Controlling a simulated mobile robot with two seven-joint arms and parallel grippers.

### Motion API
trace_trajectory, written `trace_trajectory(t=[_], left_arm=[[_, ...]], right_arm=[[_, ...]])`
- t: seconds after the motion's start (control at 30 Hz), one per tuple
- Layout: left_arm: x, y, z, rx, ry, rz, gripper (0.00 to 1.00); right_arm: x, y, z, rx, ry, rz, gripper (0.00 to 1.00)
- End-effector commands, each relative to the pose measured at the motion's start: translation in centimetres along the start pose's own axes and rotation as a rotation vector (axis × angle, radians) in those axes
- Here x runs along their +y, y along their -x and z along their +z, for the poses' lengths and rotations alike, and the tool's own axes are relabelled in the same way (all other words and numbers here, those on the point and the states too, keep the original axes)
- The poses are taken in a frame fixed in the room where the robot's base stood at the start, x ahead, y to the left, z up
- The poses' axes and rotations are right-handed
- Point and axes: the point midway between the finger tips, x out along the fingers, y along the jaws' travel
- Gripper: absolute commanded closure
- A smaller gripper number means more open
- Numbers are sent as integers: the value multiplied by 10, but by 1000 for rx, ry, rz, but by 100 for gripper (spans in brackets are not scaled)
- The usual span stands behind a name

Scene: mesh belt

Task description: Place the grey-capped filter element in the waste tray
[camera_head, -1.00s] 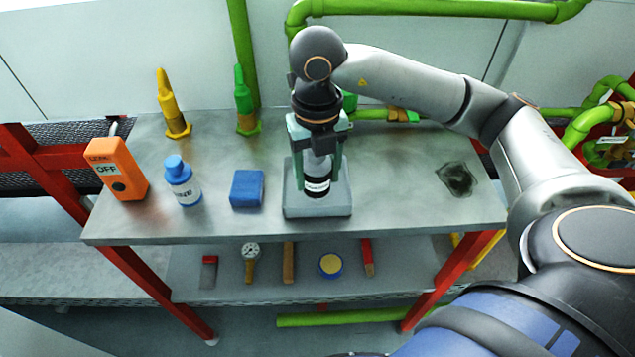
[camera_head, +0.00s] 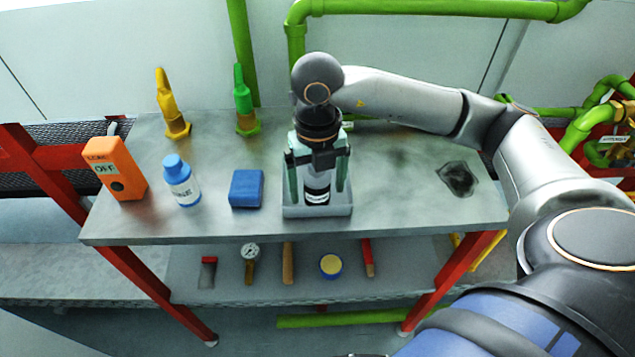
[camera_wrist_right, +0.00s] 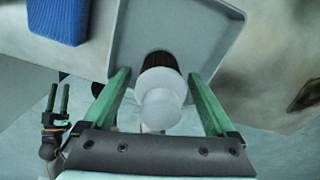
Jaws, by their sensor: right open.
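The filter element (camera_head: 317,186), a pale cylinder with a dark band and a white label, is in the grey waste tray (camera_head: 318,212) on the metal table. In the right wrist view, the filter element (camera_wrist_right: 161,100) shows a pale rounded top and a dark ribbed part inside the tray (camera_wrist_right: 208,30). My right gripper (camera_head: 316,188) is open, with its green fingers on either side of the filter element and a gap to each. The right wrist view also shows these fingers (camera_wrist_right: 163,92) apart. My left gripper (camera_wrist_right: 58,98) appears at the left edge of the right wrist view, its two thin fingers apart.
Tools lie on the lower shelf.

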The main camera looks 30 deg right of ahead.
Motion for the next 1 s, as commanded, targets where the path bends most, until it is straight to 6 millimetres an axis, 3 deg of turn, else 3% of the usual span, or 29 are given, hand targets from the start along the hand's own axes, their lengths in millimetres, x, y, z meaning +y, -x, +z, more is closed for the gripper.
trace_trajectory(t=[0.27, 0.37, 0.73, 1.0], left_arm=[[1, 4, -6, 5, -1, 1, 50], [0, 4, -6, 11, -1, 0, 50], [-3, 12, -2, -3, 2, -10, 50], [-10, 15, 0, -8, 4, -25, 50]], right_arm=[[0, 7, 0, -1, 0, 1, 9], [1, 22, 1, -4, -1, 4, 9], [0, 103, 1, -5, 1, 1, 9], [0, 123, 0, 0, -1, 0, 9]])
